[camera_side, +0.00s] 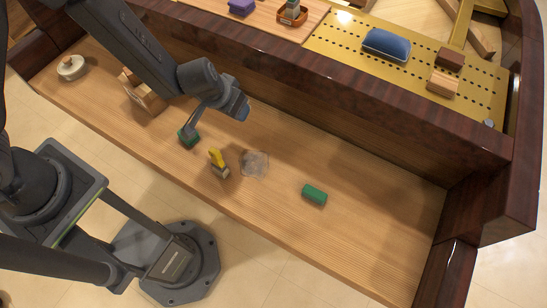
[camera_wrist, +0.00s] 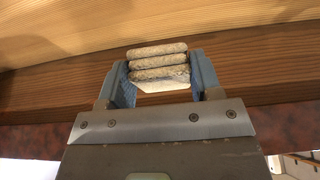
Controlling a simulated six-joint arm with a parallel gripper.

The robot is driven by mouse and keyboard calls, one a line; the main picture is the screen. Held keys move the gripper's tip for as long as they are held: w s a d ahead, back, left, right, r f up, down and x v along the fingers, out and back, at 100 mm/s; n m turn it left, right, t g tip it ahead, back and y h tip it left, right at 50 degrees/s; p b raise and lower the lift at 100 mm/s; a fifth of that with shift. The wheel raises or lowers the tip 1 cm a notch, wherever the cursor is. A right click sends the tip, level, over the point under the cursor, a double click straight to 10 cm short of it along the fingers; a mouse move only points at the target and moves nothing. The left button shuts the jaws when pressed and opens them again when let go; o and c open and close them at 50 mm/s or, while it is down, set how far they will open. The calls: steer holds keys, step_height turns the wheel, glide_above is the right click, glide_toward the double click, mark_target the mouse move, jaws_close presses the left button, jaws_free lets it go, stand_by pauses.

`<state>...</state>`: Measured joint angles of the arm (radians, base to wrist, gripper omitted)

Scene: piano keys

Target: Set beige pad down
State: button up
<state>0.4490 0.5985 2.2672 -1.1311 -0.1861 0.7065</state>
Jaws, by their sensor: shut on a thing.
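The beige pad (camera_wrist: 158,61) shows in the wrist view as a stack of rough, pale, rounded layers. It is clamped between the two blue-grey fingers of my gripper (camera_wrist: 159,76), near their tips. Behind it is a dark wooden edge with paler wood beyond. In the side view my gripper (camera_side: 191,129) hangs low over the left-middle of the long wooden shelf (camera_side: 345,235). I cannot make out the pad clearly there. Whether its underside touches the shelf cannot be told.
A dark green piece (camera_side: 188,139) shows at my gripper's tip. A yellow-handled brush (camera_side: 218,161), a greyish translucent piece (camera_side: 254,164) and a green block (camera_side: 314,194) lie to the right. A wooden holder (camera_side: 142,93) and lidded pot (camera_side: 72,67) stand left. The shelf's right end is clear.

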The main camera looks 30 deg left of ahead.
steer(key=shift+d+f, duration=0.1)
steer(key=shift+f, duration=0.3)
glide_above(273, 160)
steer(key=s, duration=0.1)
step_height(273, 160, down, 7)
steer(key=shift+s+r, duration=0.1)
steer(key=shift+f, duration=2.05)
steer(key=shift+f, duration=0.1)
steer(key=o, duration=0.9)
steer(key=v, duration=1.2)
